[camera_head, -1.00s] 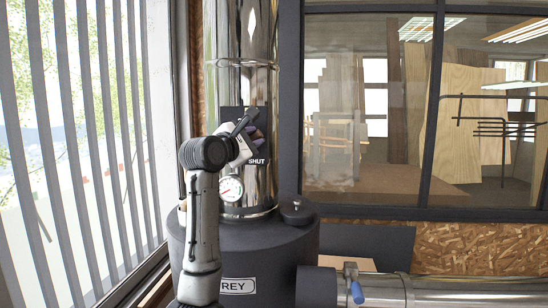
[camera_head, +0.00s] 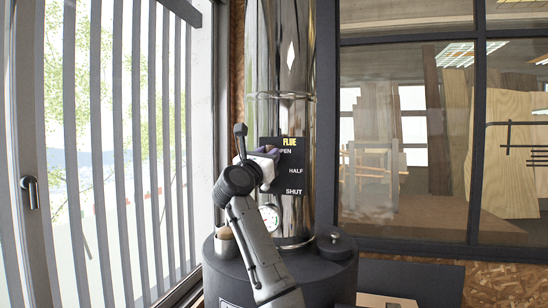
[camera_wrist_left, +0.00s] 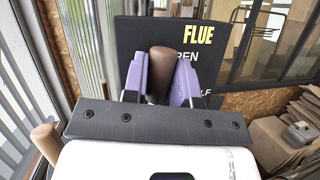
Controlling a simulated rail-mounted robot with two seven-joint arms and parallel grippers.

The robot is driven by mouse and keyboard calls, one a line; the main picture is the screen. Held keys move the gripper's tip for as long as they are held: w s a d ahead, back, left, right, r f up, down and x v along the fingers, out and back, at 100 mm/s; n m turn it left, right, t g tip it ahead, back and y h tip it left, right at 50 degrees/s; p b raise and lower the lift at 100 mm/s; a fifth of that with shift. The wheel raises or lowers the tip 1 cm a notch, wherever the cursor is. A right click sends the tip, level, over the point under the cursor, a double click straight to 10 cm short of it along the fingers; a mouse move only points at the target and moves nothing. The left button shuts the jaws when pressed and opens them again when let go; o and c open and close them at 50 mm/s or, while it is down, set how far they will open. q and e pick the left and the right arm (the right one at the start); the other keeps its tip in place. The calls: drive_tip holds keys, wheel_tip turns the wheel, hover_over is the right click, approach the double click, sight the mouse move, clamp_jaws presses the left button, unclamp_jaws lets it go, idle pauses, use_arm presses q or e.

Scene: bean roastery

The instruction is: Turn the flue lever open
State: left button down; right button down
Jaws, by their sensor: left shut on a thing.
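The black flue plate (camera_head: 292,172) is on the shiny flue pipe (camera_head: 281,70). It reads FLUE at the top, then OPEN, HALF and SHUT going down. My left gripper (camera_head: 269,152) is at the plate's upper left, level with the OPEN mark, and hides its first letter. In the left wrist view its purple finger pads (camera_wrist_left: 161,78) are shut on the brown grip of the flue lever (camera_wrist_left: 159,60), which stands between them. The rest of the lever is hidden. My right gripper is in neither view.
A round gauge (camera_head: 270,217) is on the pipe below the plate, close to my left arm. The dark roaster drum (camera_head: 330,275) is under it, with a black knob (camera_head: 335,243) on top. A slatted window (camera_head: 120,150) is at left, glazed panes (camera_head: 405,130) at right.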

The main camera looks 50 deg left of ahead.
use_arm(q)
drive_tip(key=shift+s+a+r+n+y, duration=0.1)
drive_tip(key=shift+s+a+n+y, duration=0.25)
drive_tip(key=shift+n+y, duration=0.45)
drive_tip(key=shift+s+n, duration=0.1)
drive_tip(key=shift+n, duration=0.2)
drive_tip(key=c, duration=0.9)
unclamp_jaws()
drive_tip(key=b+v, duration=0.6)
drive_tip(key=v, duration=0.7)
drive_tip(key=shift+s, duration=0.4)
drive_tip(key=shift+d, duration=0.1)
